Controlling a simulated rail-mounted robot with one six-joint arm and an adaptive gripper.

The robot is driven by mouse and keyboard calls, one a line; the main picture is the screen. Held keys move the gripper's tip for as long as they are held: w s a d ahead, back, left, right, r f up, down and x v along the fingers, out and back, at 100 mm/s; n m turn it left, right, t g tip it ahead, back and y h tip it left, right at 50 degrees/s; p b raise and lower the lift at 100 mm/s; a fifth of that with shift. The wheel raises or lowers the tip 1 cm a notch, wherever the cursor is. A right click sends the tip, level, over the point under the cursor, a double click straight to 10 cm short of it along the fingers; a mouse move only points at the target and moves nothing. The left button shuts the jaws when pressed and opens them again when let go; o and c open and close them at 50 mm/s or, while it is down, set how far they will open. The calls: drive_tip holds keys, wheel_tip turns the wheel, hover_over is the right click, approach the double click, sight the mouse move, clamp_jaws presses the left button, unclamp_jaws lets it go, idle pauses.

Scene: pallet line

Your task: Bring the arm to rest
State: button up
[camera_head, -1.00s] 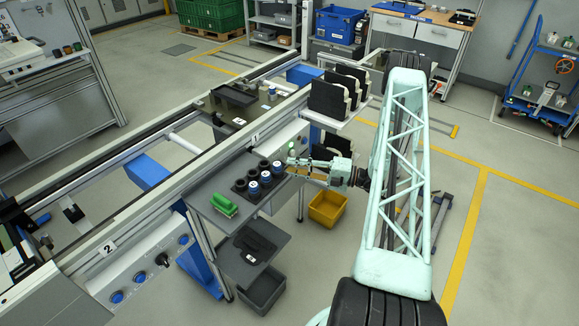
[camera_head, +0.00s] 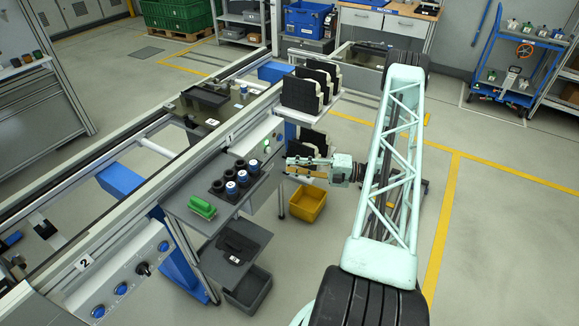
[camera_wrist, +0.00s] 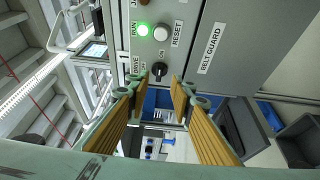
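My gripper (camera_head: 288,168) hangs in the air to the right of the grey side table in the head view, clear of it. In the wrist view my gripper (camera_wrist: 158,92) is open, its two orange-padded fingers apart with nothing between them. Ahead of it is a grey control panel (camera_wrist: 185,55) with a lit green RUN button (camera_wrist: 143,29), a white RESET button (camera_wrist: 161,32) and a black DRIVE knob (camera_wrist: 159,69). The fingers are apart from the panel in the head view, as far as I can tell.
A rack of black plates (camera_head: 305,92) stands behind my gripper. A yellow bin (camera_head: 307,203) lies on the floor below it.

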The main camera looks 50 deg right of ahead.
idle(0.7)
drive_tip(key=w+a+r+n+g+y, duration=0.25)
drive_tip(key=a+r+n+g, duration=0.35)
drive_tip(key=a+r, duration=0.55)
drive_tip(key=w+a+r+n+g+y, duration=0.1)
drive_tip(key=w+a+r+n+g, duration=0.25)
drive_tip(key=a+r+n, duration=0.8)
drive_tip(key=s+a+r+n+g+h, duration=0.2)
drive_tip(key=s+a+r+n, duration=0.2)
drive_tip(key=a+r, duration=0.3)
drive_tip(key=s+a+r+n+g+h, duration=0.2)
drive_tip(key=s+a+r+n+g, duration=0.1)
drive_tip(key=a+r, duration=0.4)
drive_tip(key=s+a+r+n+h, duration=0.5)
drive_tip(key=s+a+r+n, duration=0.55)
drive_tip(key=s, duration=0.35)
drive_tip(key=s+a+r+n+t+h, duration=0.1)
drive_tip(key=s+r+n+h, duration=0.1)
drive_tip(key=s+n, duration=0.4)
drive_tip(key=s+r+n+t+h, duration=0.2)
drive_tip(key=s+n, duration=0.4)
drive_tip(key=s, duration=0.2)
drive_tip(key=shift+a+r+n, duration=0.2)
drive_tip(key=shift+a+n, duration=0.1)
drive_tip(key=shift+a, duration=0.1)
drive_tip(key=shift+s+t, duration=0.1)
drive_tip(key=shift+t, duration=0.15)
